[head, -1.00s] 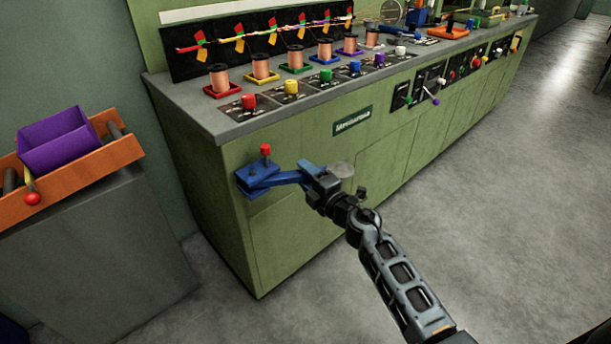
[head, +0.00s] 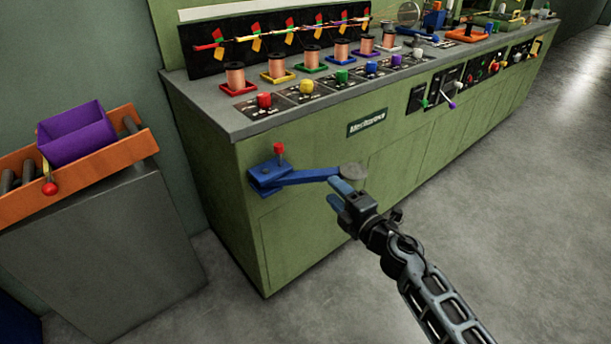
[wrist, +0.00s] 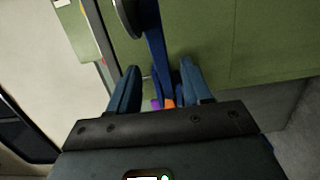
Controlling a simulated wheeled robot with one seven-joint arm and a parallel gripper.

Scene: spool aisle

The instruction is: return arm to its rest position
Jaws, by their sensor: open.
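My gripper (head: 337,194) is open and empty, with its two blue fingers apart, in front of the green cabinet's front face. In the wrist view the fingers (wrist: 158,88) also show spread apart. A blue lever arm (head: 315,176) with a grey round pad (head: 353,171) at its end sticks out from a blue bracket (head: 267,178) with a red knob on the cabinet's left corner. My fingers are close to the pad end; whether they touch it I cannot tell. The blue lever arm (wrist: 156,50) shows beyond the fingers in the wrist view.
The long green cabinet (head: 300,235) carries copper spools (head: 236,76) and several coloured knobs on its top. At left, a grey stand (head: 100,250) bears an orange roller tray (head: 105,160) with a purple bin (head: 72,134). The floor at right (head: 530,220) is clear.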

